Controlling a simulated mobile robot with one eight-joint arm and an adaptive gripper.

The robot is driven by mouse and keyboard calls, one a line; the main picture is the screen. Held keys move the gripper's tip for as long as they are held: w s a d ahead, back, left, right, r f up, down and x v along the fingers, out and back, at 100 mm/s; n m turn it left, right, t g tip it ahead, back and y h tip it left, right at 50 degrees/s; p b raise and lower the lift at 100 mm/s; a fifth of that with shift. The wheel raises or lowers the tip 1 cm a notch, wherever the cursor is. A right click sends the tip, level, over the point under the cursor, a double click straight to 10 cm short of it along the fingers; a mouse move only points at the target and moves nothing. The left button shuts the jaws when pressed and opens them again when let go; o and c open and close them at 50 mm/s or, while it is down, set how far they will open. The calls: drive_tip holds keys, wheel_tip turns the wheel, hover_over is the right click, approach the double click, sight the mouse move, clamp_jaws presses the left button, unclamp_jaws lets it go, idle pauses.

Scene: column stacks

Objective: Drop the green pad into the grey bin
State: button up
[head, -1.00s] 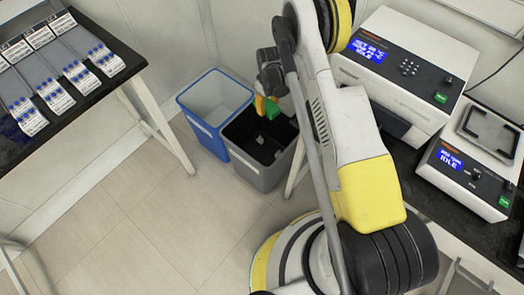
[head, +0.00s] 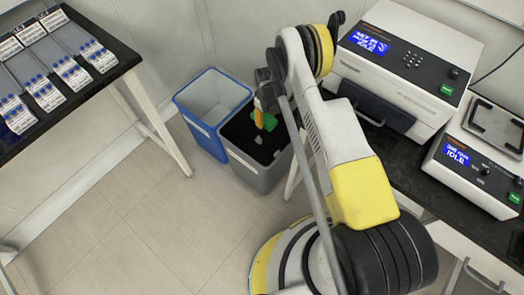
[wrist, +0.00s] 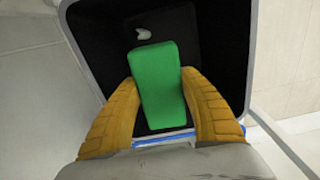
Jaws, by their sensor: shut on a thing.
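The green pad (wrist: 161,88) is held between the two orange fingers of my gripper (wrist: 162,100) in the wrist view. In the head view the green pad (head: 270,122) shows beside the orange fingers of my gripper (head: 263,118). My gripper is shut on the pad, above the opening of the grey bin (head: 262,178). In the wrist view the dark inside of the grey bin (wrist: 215,40) lies around and beneath the pad. A small pale object (wrist: 143,33) lies inside the bin.
A blue bin (head: 200,130) stands directly left of the grey bin. A dark-topped table (head: 115,62) with several racks is at the left. White instruments (head: 405,50) stand on a black bench at the right. The tiled floor (head: 140,220) in front is clear.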

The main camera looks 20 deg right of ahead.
drive_tip(key=o, duration=1.3)
drive_tip(key=shift+c, duration=0.2)
drive_tip(key=shift+r, duration=0.15)
wheel_tip(320, 180, up, 12)
